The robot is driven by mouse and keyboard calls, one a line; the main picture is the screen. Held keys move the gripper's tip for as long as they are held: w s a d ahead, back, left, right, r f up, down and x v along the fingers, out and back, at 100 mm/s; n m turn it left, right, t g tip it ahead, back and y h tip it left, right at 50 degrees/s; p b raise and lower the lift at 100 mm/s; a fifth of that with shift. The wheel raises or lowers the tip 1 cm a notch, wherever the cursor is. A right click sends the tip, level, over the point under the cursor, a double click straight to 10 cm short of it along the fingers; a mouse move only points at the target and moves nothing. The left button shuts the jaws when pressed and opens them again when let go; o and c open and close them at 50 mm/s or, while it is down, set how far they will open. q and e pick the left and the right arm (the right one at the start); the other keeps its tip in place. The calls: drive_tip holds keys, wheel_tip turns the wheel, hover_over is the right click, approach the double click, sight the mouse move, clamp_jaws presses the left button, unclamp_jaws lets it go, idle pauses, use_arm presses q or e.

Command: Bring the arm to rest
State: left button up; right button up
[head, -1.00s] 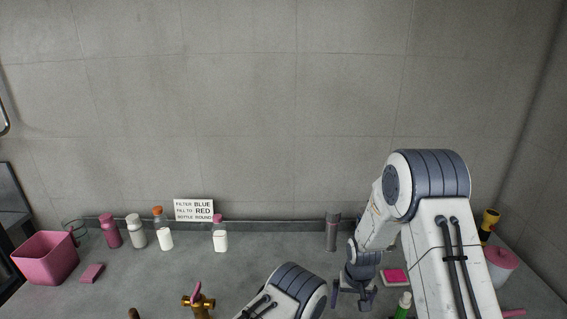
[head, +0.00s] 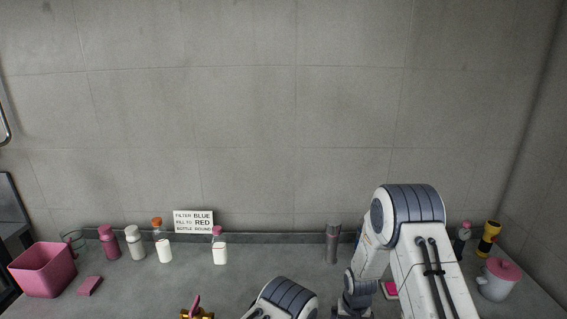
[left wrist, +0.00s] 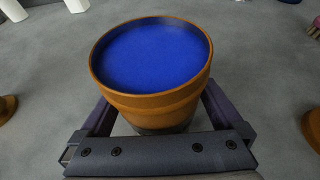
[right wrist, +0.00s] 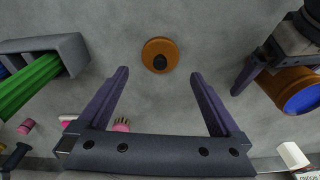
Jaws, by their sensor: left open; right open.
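My right arm (head: 412,250) stands bent at the right of the head view, its wrist reaching the bottom edge. In the right wrist view my right gripper (right wrist: 158,78) is open and empty, above the grey counter. A round orange piece with a dark centre (right wrist: 160,55) shows beyond its fingertips. My left arm (head: 285,300) shows only its upper part in the head view. In the left wrist view an orange cup with a blue top surface (left wrist: 150,102) stands between my open left gripper's fingers, whose tips it hides. I cannot tell whether they touch it.
Several bottles, including a pink-capped white one (head: 220,248), line the back wall near a sign (head: 194,221). A pink bin (head: 43,272) is at left. A pink-lidded jug (head: 497,280) and yellow torch (head: 489,238) stand at right. A green thing in a grey holder (right wrist: 30,85) is near my right gripper.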

use_arm(q)
drive_tip(key=v, duration=1.2)
use_arm(e)
wheel_tip(320, 180, up, 6)
use_arm(q)
drive_tip(key=x, duration=1.1)
drive_tip(key=shift+w+a+f, duration=0.1)
drive_tip(key=shift+w, duration=0.1)
drive_tip(key=shift+w+f, duration=0.1)
drive_tip(key=shift+w, duration=0.15)
use_arm(e)
drive_tip(key=f, duration=1.1)
drive_tip(key=shift+w+f, duration=0.25)
drive_tip(key=shift+w, duration=0.2)
wheel_tip(320, 180, up, 10)
drive_tip(key=w+a+r+n, duration=0.1)
drive_tip(key=a+r, duration=0.2)
drive_tip(key=a, duration=0.3)
drive_tip(key=a+r+n, duration=0.2)
drive_tip(key=a+r, duration=0.1)
drive_tip(key=a, duration=0.3)
drive_tip(key=w+a+r+n, duration=0.1)
drive_tip(key=a+r, duration=0.3)
drive_tip(key=a, duration=0.3)
drive_tip(key=shift+s+d+f, duration=0.15)
drive_tip(key=shift+f, duration=1.1)
drive_tip(key=shift+s+d+f, duration=0.1)
drive_tip(key=shift+d+f, duration=0.05)
drive_tip(key=shift+f, duration=1.1)
